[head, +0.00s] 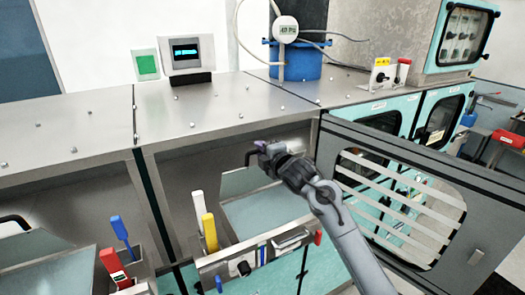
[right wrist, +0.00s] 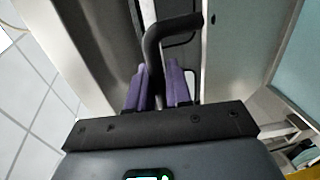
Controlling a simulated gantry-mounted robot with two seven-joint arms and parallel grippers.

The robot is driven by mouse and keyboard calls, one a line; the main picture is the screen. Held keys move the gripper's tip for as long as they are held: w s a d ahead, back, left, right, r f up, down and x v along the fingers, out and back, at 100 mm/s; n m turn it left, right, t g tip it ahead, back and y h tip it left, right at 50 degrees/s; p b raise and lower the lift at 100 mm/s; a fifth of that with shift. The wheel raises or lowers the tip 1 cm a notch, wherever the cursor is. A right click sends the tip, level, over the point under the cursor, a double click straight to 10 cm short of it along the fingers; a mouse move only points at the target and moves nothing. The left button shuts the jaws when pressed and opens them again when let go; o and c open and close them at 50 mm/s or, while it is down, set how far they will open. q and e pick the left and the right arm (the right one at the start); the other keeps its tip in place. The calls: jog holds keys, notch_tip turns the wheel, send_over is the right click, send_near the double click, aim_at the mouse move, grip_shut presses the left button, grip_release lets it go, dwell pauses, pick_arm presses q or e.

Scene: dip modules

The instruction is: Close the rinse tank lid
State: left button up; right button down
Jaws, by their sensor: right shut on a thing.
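The rinse tank lid (head: 245,180) appears as a grey-green panel tilted up at the back of the middle tank (head: 268,210), so it stands partly open. My right gripper (head: 262,150) is at the lid's upper edge. In the right wrist view its purple fingers (right wrist: 160,88) are closed around a bent black handle (right wrist: 170,35). Only a bit of the handle shows in the head view, beside the fingers. A pale greenish panel (right wrist: 290,70) shows on the right of the wrist view. My left gripper is not in view.
A dark framed door with a striped window (head: 400,205) stands open right of my right arm. White and yellow handles (head: 208,230) rise at the tank's front left. Another tank with a tilted panel (head: 25,250) is at the left. The steel counter (head: 190,105) runs behind.

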jog(key=s+d+f+t+y+b, duration=0.1)
jog(key=s+d+f+t+b, duration=0.1)
jog(key=b, duration=0.7)
jog(key=s+d+f+t+y+b, duration=0.1)
jog(key=s+d+f+t+b, duration=0.1)
jog(key=s+f+t+b, duration=0.2)
jog(key=s+f+b, duration=0.3)
jog(key=s+b, duration=0.1)
jog(key=b, duration=0.2)
jog(key=shift+d+t, duration=0.25)
jog(key=shift+t, duration=0.15)
jog(key=shift+s, duration=0.1)
jog(key=c, duration=1.4)
grip_release()
jog(key=shift+o, duration=0.9)
jog(key=shift+y, duration=0.4)
jog(key=shift+s, duration=0.1)
